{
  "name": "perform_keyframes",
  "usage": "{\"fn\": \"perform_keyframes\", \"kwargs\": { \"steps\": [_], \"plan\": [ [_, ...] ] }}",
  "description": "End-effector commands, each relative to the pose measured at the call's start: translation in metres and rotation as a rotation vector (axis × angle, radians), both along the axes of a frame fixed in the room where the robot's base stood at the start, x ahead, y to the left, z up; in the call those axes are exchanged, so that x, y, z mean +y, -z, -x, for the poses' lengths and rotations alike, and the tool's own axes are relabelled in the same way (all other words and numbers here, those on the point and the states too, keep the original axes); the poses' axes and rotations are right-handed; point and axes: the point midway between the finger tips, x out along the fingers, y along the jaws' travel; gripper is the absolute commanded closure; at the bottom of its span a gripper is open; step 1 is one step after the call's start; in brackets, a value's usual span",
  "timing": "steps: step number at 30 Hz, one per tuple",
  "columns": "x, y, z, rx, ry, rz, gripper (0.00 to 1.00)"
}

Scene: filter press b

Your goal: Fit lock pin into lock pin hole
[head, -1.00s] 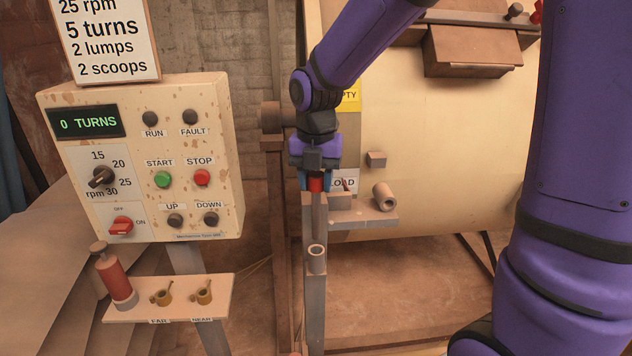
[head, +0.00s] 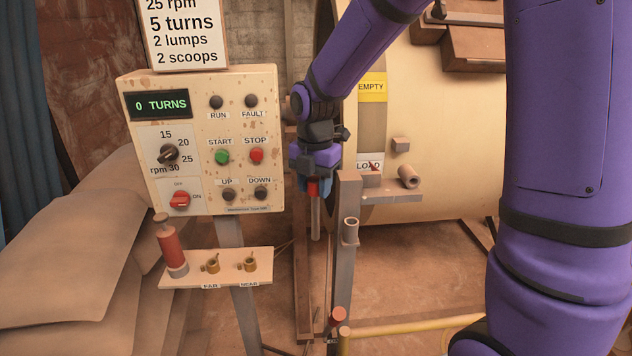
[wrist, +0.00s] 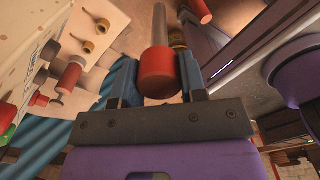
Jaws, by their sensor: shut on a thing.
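My gripper (head: 313,186) is left of the upright post (head: 346,265), in front of the drum's left end. It is shut on the lock pin (head: 315,218), which has a red head and a grey shank. The pin hangs roughly upright, its shank pointing down in free air. In the wrist view the red head (wrist: 158,72) sits between the two blue fingers. One open grey tube (head: 350,231) is fixed on the post, and another (head: 408,177) lies tilted on the bracket (head: 385,191) by the drum. I cannot tell which opening is the lock pin hole.
The control panel (head: 232,172) stands left, reading 0 TURNS. Below it is a shelf (head: 225,262) with a red-handled plunger (head: 170,250) and small brass fittings. The large cream drum (head: 440,130) stands behind. A yellow rail (head: 410,328) and a red-capped part (head: 336,318) are low in front.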

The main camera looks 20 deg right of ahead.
Motion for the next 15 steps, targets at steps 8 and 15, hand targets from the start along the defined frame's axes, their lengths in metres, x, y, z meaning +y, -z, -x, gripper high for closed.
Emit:
{"fn": "perform_keyframes", "kwargs": {
  "steps": [8,15],
  "plan": [
    [-0.007,0.024,-0.024,0.001,0.260,-0.002,0.96],
    [-0.018,0.063,-0.059,0.006,0.659,-0.001,0.96]
  ]
}}
